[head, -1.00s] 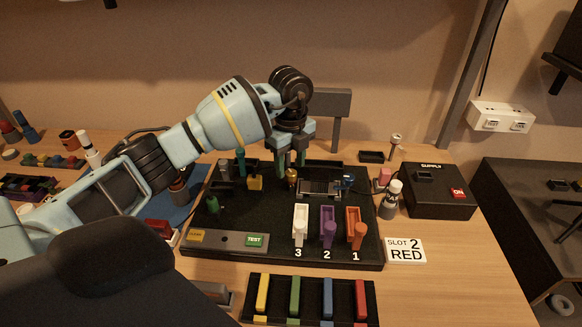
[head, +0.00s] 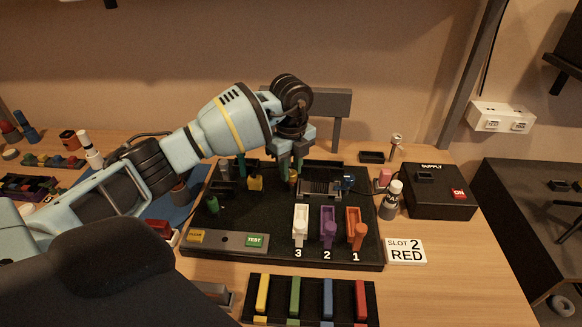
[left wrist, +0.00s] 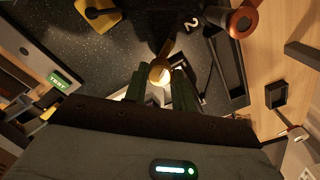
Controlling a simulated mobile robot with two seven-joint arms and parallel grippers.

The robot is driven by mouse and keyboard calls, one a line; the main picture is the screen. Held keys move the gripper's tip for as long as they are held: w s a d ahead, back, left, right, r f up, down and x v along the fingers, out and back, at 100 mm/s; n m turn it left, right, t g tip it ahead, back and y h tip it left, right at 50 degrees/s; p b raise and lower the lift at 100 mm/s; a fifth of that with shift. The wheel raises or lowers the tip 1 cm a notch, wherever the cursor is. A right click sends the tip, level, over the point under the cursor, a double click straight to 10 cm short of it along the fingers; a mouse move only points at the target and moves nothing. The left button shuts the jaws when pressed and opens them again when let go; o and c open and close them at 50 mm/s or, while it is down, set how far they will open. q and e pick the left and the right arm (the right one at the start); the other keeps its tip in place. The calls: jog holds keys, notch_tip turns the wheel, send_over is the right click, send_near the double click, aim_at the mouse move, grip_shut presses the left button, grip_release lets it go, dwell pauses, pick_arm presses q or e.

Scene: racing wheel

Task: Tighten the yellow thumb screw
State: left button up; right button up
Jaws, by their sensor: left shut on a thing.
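The yellow thumb screw, a small brass-coloured knob (head: 293,181), stands on the black board (head: 240,222) just left of a grey slotted part. In the left wrist view its round head (left wrist: 160,73) shows between my fingertips. My left gripper (head: 291,173) points down over it, with its dark green fingers on either side of the knob. In the left wrist view the gripper (left wrist: 160,88) is shut on the knob. The fingers partly hide the screw in the head view. My right gripper is not in view.
White, purple and orange levers (head: 328,229) stand in front on the board. A yellow part (head: 255,183) lies left of the fingers. The black supply box (head: 437,190) and a small bottle (head: 392,199) stand to the right. A tray of coloured bars (head: 311,298) lies nearest me.

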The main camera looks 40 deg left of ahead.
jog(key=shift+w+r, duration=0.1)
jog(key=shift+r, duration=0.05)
pick_arm(q)
jog(key=shift+r+m+p, duration=0.15)
jog(key=shift+m+p, duration=0.3)
jog(key=shift+m, duration=0.65)
jog(key=m, duration=0.2)
jog(key=shift+m+p, duration=0.4)
jog(key=m, duration=0.3)
jog(key=shift+m+p, duration=0.3)
jog(key=m, duration=0.2)
jog(key=shift+m, duration=0.4)
jog(key=m, duration=0.8)
jog(key=shift+f+m, duration=0.2)
jog(key=shift+m, duration=1.7)
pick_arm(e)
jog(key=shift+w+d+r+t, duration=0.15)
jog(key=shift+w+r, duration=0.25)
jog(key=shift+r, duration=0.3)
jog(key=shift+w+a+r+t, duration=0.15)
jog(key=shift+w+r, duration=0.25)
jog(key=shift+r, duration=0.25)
